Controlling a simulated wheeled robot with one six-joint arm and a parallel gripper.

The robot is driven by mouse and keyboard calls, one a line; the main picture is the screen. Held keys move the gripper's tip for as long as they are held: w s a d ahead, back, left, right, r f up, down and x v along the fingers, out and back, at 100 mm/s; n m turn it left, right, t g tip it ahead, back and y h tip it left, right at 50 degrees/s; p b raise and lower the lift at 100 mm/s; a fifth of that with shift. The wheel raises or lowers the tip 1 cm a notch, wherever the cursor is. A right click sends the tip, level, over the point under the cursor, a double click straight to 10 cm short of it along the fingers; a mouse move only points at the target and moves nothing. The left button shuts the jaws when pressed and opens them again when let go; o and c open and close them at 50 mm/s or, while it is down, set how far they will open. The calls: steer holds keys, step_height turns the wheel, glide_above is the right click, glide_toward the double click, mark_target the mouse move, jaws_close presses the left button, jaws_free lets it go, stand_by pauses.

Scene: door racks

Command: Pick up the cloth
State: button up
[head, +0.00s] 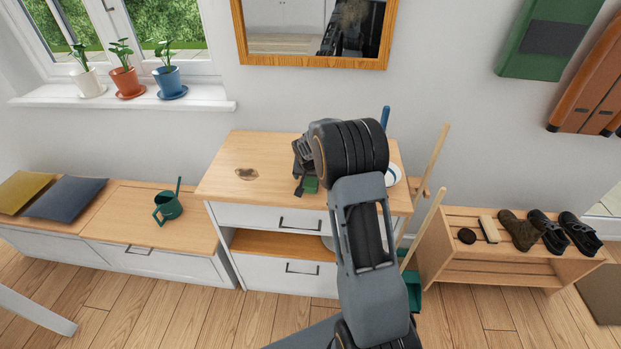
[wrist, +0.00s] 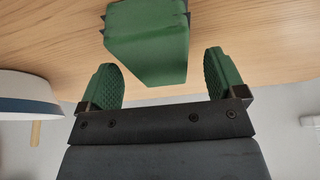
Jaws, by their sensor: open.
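My gripper (head: 305,183) is low over the right part of the wooden cabinet top (head: 228,160). In the wrist view its two green ridged fingers (wrist: 160,68) stand apart. A green, block-shaped thing with dark blue edges (wrist: 146,48) is between and just beyond the fingertips, with a gap on each side. It may be the folded cloth, but I cannot tell for sure. In the head view a small green patch (head: 311,185) shows beside my gripper; I cannot tell whether it is that thing or a finger. My arm hides much of the cabinet's right side.
A brown stain (head: 246,174) marks the cabinet top, left of my gripper. A white round dish with a blue band (wrist: 28,95) stands close by at the left of the wrist view. A watering can (head: 168,207) is on the bench. Wooden handles (head: 437,150) lean at the cabinet's right.

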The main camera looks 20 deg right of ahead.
steer(key=shift+x, duration=0.8)
steer(key=shift+f, duration=0.1)
steer(key=shift+c, duration=0.3)
steer(key=c, duration=0.9)
steer(key=shift+c, duration=0.2)
step_height(320, 180, up, 3)
steer(key=shift+b, duration=0.5)
steer(key=s+d+r+b, duration=0.2)
steer(key=s+d+r, duration=0.5)
steer(key=s+r, duration=0.3)
steer(key=shift+s, duration=1.05)
steer(key=shift+d+r, duration=0.1)
